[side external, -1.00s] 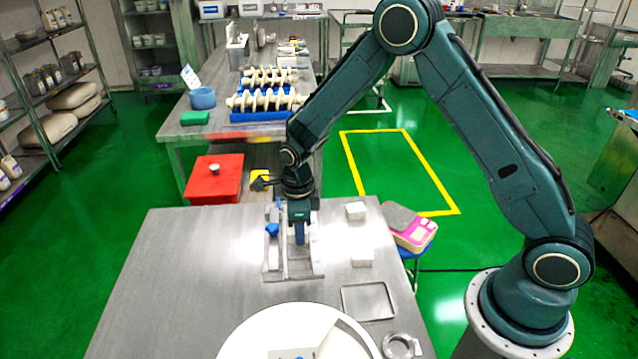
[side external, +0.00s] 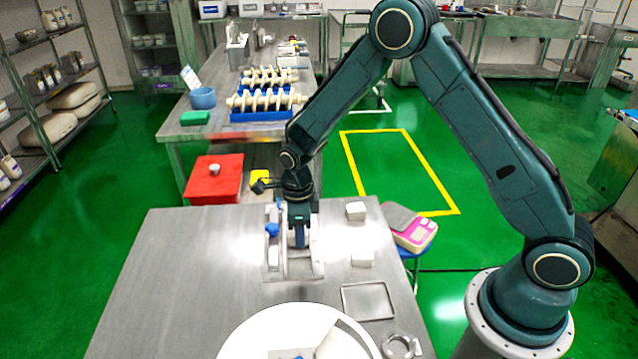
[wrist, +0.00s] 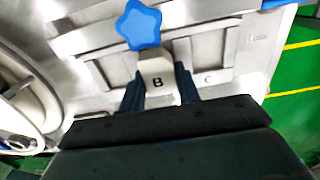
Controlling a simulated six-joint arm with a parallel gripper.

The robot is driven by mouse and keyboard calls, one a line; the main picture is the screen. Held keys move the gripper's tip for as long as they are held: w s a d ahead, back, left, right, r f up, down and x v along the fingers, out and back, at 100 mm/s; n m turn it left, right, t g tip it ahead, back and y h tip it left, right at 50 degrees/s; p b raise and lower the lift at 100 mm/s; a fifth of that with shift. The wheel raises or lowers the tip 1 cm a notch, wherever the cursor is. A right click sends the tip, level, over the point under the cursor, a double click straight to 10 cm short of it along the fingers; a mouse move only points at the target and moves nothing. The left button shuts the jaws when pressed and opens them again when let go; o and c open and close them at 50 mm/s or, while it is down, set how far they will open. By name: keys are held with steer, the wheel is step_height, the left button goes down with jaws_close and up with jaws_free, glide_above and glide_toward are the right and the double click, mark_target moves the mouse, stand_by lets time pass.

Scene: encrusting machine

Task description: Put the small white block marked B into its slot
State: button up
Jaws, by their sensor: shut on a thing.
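In the wrist view, the small white block marked B (wrist: 157,72) is between the two dark blue fingers of my gripper (wrist: 159,88), which is shut on it. The block is over or in the metal fixture (wrist: 228,50); I cannot tell how deep it sits. A recess marked C (wrist: 208,79) is just right of it. In the side view, my gripper (side external: 299,240) points down into the fixture (side external: 318,265) on the table. The block is hidden there behind the fingers and fixture.
A blue star knob (wrist: 138,24) is close beyond the block. White blocks (side external: 355,211) and (side external: 362,257) stand right of the fixture. A metal frame (side external: 368,302) and a large white round part (side external: 270,330) are nearer. The table's left side is clear.

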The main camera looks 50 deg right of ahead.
steer(key=shift+f, duration=0.8)
stand_by(1.0)
steer(key=o, duration=1.1)
steer(key=shift+o, duration=0.2)
steer(key=shift+s, duration=0.15)
steer(key=shift+a, duration=0.15)
steer(key=shift+c, duration=1)
steer(key=shift+r, duration=0.15)
steer(key=shift+c, duration=0.2)
